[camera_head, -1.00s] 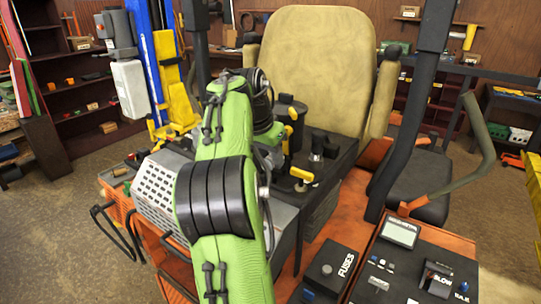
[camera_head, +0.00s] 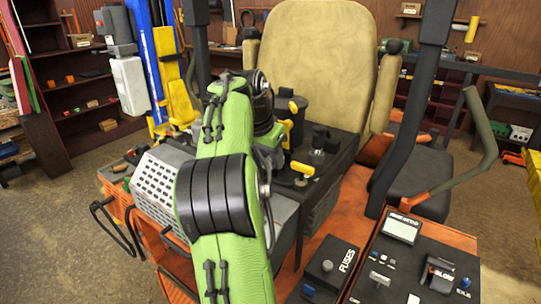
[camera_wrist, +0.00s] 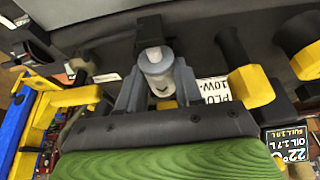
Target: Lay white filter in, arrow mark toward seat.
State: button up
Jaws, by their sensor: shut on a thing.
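In the wrist view, the white filter (camera_wrist: 156,67), a small pale cylinder, is between the two grey fingers of my gripper (camera_wrist: 157,85), which is shut on it. A small dark mark shows at the filter's lower end; I cannot tell for sure which way it points. A black post-like part (camera_wrist: 150,32) is right behind the filter; I cannot tell whether they touch. In the head view, the tan seat (camera_head: 318,65) stands behind the black engine deck (camera_head: 325,185). My arm hides the fingers and the filter there.
A yellow T-handle (camera_head: 303,170) stands on the deck.

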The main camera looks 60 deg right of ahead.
jog(key=shift+f, duration=0.35)
jog(key=o, duration=1.1)
jog(key=shift+r, duration=0.1)
notch_tip(320, 180, up, 6)
jog(key=p, duration=0.6)
jog(key=shift+r, duration=1)
